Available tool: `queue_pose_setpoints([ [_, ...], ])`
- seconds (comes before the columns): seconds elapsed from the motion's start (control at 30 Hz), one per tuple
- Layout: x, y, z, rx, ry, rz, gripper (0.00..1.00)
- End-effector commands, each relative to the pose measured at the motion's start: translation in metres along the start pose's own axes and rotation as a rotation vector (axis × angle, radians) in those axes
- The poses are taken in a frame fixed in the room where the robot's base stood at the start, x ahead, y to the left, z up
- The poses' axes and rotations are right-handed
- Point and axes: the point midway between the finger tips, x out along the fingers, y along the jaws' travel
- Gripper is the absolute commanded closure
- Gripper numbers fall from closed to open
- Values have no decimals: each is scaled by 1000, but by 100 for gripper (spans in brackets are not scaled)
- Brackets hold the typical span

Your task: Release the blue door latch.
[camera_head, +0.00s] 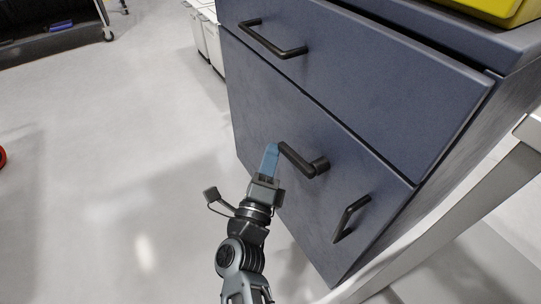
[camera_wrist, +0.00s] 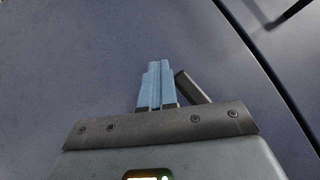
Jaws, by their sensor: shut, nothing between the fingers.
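The blue door (camera_head: 300,205) is the lower front of a blue-grey cabinet. Its latch (camera_head: 306,163) is a dark lever with a round pivot at its right end; its free end points up and to the left. My gripper (camera_head: 273,148), with light-blue fingers, is at the left of the lever's free end. In the wrist view, the shut, empty fingers (camera_wrist: 158,66) point at the door, and part of the latch (camera_wrist: 192,88) shows just right of them. The lower part of the latch is hidden by my gripper body there. Whether the fingers touch the latch cannot be told.
A dark pull handle (camera_head: 350,218) is on the door right of the latch. A drawer handle (camera_head: 271,40) is above. A pale slanted bar (camera_head: 448,214) runs along the right side. The floor (camera_head: 120,150) on the left is clear.

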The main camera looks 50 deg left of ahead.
Motion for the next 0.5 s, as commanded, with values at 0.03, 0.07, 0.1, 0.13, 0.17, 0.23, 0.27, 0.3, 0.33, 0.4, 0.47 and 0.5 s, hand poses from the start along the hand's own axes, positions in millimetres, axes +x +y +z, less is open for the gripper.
queue_pose_setpoints([
  [0.03, 0, -1, -1, 0, 2, -2, 100],
  [0.07, 0, -1, -1, 0, 2, -2, 100],
  [0.1, 0, -1, -1, 0, 2, -2, 100],
  [0.13, 0, 0, -1, 0, 2, -1, 100],
  [0.17, 0, 0, -1, 0, 2, -1, 100],
  [0.23, -1, 2, -3, 0, 2, -1, 100],
  [0.27, -1, 4, -4, 0, 3, -1, 100],
  [0.3, -2, 7, -6, 0, 3, -1, 100],
  [0.33, -3, 9, -8, 0, 3, -1, 100],
  [0.4, -5, 16, -13, 0, 4, -1, 100],
  [0.47, -7, 23, -18, -1, 4, -1, 100],
  [0.5, -14, 30, -23, -3, 5, 1, 100],
])
